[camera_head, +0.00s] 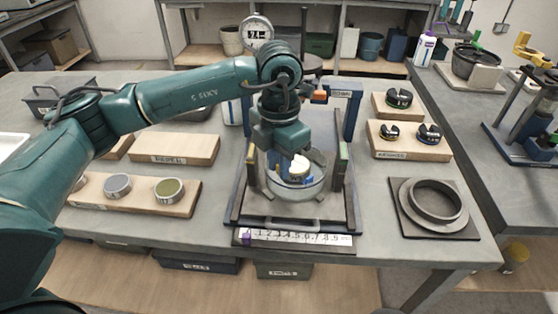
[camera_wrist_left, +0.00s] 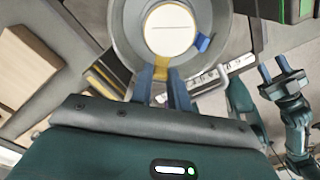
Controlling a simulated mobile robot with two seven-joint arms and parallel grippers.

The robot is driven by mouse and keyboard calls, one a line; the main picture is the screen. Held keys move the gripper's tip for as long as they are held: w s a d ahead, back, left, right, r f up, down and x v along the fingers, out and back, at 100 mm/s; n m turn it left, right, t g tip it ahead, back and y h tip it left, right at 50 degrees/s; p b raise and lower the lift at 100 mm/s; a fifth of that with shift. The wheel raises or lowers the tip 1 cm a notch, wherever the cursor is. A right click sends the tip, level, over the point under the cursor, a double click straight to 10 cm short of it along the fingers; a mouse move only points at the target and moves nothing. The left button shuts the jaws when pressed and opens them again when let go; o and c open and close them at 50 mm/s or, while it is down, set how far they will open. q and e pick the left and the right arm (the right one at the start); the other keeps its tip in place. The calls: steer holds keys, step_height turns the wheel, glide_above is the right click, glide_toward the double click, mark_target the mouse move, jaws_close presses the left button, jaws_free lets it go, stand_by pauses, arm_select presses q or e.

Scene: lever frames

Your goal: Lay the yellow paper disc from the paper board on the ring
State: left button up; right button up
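A wooden board (camera_head: 135,203) at the left carries a grey disc (camera_head: 117,185) and a dull yellow-olive disc (camera_head: 169,187), each on a round metal-sided holder. A metal ring (camera_head: 318,188) stands in the middle of the dark frame. A pale round disc (camera_wrist_left: 170,28) shows inside it in the left wrist view, with a yellow strip (camera_wrist_left: 188,68) at its near edge. My right gripper (camera_wrist_left: 282,74) appears open and empty in the left wrist view.
A black ring on a square plate (camera_head: 405,228) lies at the right. Wooden blocks with small black parts (camera_head: 405,140) stand behind it. A number scale (camera_head: 295,239) runs along the front edge. A dial gauge (camera_head: 258,33) and blue posts (camera_head: 354,115) rise around the frame.

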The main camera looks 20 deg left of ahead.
arm_select(q)
steer(key=o, duration=0.5)
steer(key=shift+c, duration=0.2)
step_height(320, 180, up, 13)
